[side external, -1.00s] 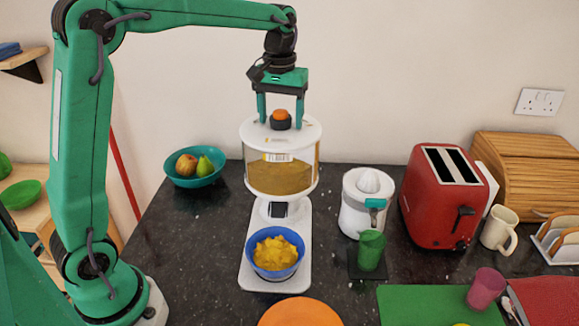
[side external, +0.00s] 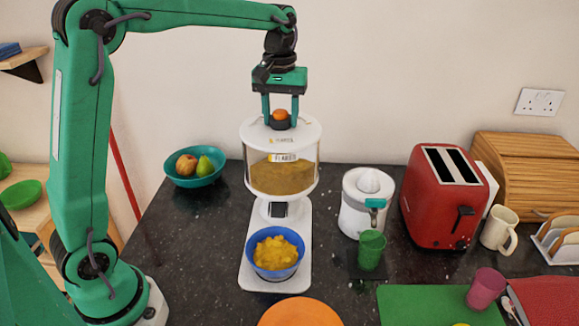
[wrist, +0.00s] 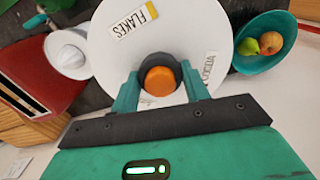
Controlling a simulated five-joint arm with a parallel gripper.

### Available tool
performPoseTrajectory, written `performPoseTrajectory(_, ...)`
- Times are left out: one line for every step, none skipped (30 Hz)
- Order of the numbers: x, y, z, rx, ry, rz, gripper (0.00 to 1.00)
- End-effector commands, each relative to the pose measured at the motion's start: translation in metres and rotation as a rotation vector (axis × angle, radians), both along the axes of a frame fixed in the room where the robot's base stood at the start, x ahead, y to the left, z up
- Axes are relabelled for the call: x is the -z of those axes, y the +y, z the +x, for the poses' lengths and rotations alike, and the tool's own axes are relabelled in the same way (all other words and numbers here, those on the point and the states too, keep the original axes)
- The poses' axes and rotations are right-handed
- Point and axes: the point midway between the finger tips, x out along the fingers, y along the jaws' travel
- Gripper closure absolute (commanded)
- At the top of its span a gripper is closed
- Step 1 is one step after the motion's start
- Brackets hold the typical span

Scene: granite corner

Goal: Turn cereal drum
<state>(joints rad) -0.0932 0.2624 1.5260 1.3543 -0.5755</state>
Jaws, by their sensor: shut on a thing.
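The cereal drum (side external: 284,177) is a clear drum with a white lid, upright on a white stand and part-filled with brown flakes. Its "FLAKES" label (side external: 283,158) faces the side camera. My gripper (side external: 281,118) points down and is shut on the dark, orange-topped knob (side external: 280,121) on the lid. In the wrist view the orange knob (wrist: 159,81) sits between my fingers. A blue bowl (side external: 275,268) of yellow flakes stands under the drum on the stand's base.
A teal fruit bowl (side external: 194,175) stands at the left. A white juicer (side external: 361,215), green cup (side external: 371,250) and red toaster (side external: 439,201) stand at the right. An orange plate (side external: 300,314) lies in front. The dark counter left of the stand is clear.

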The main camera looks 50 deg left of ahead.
Motion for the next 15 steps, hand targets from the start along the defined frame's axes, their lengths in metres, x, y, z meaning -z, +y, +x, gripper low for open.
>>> performPoseTrajectory(-0.0010, 0.0002, 0.0004, -0.031, -0.002, 0.000, 0.95)
performPoseTrajectory(-0.0010, 0.0002, 0.0004, -0.052, -0.002, 0.001, 0.95)
performPoseTrajectory(-0.0011, 0.0002, 0.0004, -0.083, -0.002, 0.001, 0.95)
performPoseTrajectory(-0.0011, 0.0002, 0.0004, -0.107, -0.002, 0.001, 0.95)
performPoseTrajectory(-0.0012, 0.0002, 0.0005, -0.132, -0.003, 0.000, 0.95)
performPoseTrajectory(-0.0012, 0.0002, 0.0005, -0.167, -0.003, 0.000, 0.95)
performPoseTrajectory(-0.0013, 0.0002, 0.0005, -0.193, -0.003, 0.000, 0.95)
performPoseTrajectory(-0.0013, 0.0002, 0.0005, -0.221, -0.003, 0.000, 0.95)
performPoseTrajectory(-0.0013, 0.0003, 0.0005, -0.258, -0.003, 0.000, 0.95)
performPoseTrajectory(-0.0014, 0.0003, 0.0005, -0.287, -0.003, 0.000, 0.95)
performPoseTrajectory(-0.0014, 0.0003, 0.0005, -0.315, -0.003, 0.000, 0.95)
performPoseTrajectory(-0.0014, 0.0003, 0.0005, -0.353, -0.004, 0.001, 0.95)
performPoseTrajectory(-0.0015, 0.0003, 0.0005, -0.382, -0.004, 0.000, 0.95)
performPoseTrajectory(-0.0015, 0.0004, 0.0006, -0.410, -0.004, 0.000, 0.95)
performPoseTrajectory(-0.0015, 0.0004, 0.0006, -0.449, -0.004, 0.000, 0.95)
